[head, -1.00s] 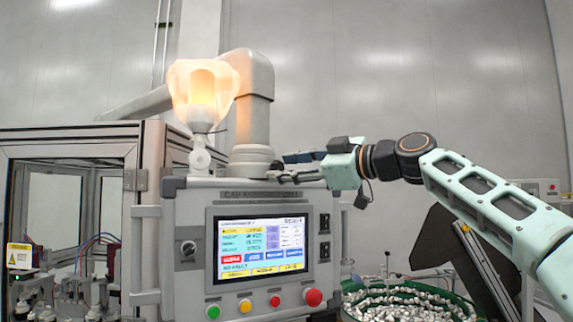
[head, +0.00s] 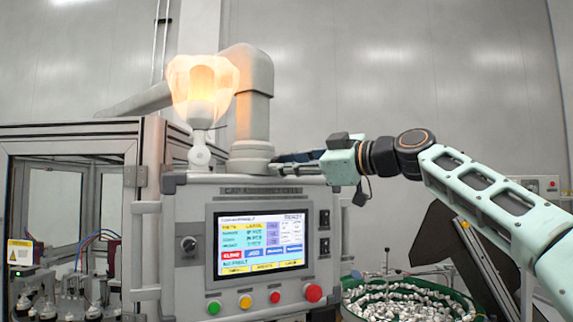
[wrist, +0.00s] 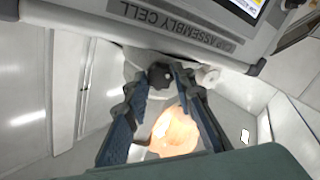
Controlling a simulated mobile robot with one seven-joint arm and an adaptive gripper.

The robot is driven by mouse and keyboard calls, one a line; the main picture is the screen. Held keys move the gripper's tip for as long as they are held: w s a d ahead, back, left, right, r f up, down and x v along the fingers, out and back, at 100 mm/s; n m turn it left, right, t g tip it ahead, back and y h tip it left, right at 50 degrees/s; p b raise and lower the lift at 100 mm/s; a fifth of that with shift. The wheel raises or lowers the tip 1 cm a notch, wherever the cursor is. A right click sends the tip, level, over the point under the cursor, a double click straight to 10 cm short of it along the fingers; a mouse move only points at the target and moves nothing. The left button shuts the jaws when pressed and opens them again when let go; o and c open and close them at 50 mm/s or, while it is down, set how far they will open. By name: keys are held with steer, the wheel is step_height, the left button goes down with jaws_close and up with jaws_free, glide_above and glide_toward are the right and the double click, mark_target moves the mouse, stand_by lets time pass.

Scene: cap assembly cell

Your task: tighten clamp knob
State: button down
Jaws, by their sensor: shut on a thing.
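The clamp knob (wrist: 159,75) is a small black lobed knob, seen in the wrist view beside the base of the pale pipe above the panel. My gripper (wrist: 162,72) has its two blue-padded fingers closed on the knob from both sides, with the tips at its edges. In the head view my gripper (head: 276,166) reaches in from the right, level, just over the panel's top edge. The knob cannot be made out there.
The control panel (head: 190,210) stands directly below the fingers, with a lit screen (head: 261,243) and several coloured buttons. A glowing lamp (head: 202,90) stands close left of the pipe (head: 252,115). A green bowl of small parts (head: 410,300) is at lower right.

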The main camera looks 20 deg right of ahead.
steer(key=shift+m, duration=5)
steer(key=c, duration=1.6)
jaws_free()
steer(key=shift+s+d, duration=0.1)
steer(key=v, duration=1.2)
